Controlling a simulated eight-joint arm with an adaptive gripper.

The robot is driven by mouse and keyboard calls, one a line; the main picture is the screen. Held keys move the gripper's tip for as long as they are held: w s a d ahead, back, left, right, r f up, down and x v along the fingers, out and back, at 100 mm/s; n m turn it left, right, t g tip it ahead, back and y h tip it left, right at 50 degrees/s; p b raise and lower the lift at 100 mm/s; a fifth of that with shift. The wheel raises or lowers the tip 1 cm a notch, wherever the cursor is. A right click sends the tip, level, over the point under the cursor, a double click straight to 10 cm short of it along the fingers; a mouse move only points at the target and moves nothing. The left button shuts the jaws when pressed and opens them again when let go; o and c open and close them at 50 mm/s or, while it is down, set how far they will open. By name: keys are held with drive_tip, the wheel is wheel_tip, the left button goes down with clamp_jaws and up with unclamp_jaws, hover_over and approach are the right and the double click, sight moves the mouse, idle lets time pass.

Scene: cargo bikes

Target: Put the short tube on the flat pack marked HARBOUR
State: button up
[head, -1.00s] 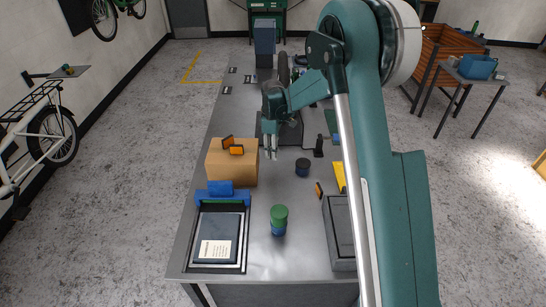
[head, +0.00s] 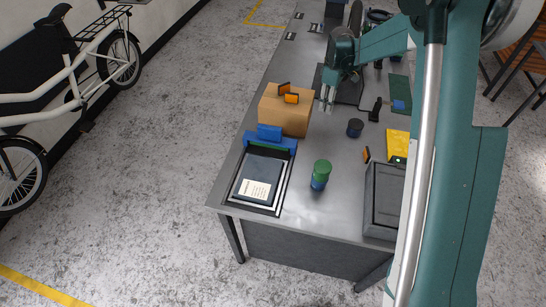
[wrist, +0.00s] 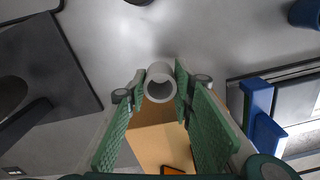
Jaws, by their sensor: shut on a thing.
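My gripper (head: 328,104) is shut on a short grey tube (wrist: 158,84), with its green fingers on either side of it. The tube's open round end faces the wrist camera. In the head view my gripper is beside the right end of the cardboard box (head: 278,120), above the bench. A dark blue flat pack (head: 254,188) with a pale label lies in a black-framed tray (head: 235,207) at the bench's near left. The label is too small to read, so I cannot confirm HARBOUR.
Orange blocks (head: 290,98) sit on the box. A blue block (head: 269,132) stands behind the tray. A green-and-blue can (head: 321,174) and a dark tin (head: 355,128) stand mid-bench. A grey case (head: 384,198) is at the right. Bench between tray and can is clear.

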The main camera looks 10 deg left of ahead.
wheel_tip(320, 180, up, 8)
drive_tip(key=shift+r, duration=0.15)
drive_tip(key=s+a, duration=1.4)
drive_tip(key=s, duration=0.3)
drive_tip(key=n, duration=0.1)
hover_over(259, 177)
drive_tip(key=shift+w+f, duration=0.1)
drive_tip(key=shift+f, duration=2.45)
drive_tip(key=shift+f+b, duration=0.15)
drive_tip(key=shift+b, duration=0.15)
drive_tip(key=shift+f, duration=2.75)
drive_tip(key=shift+f, duration=2.1)
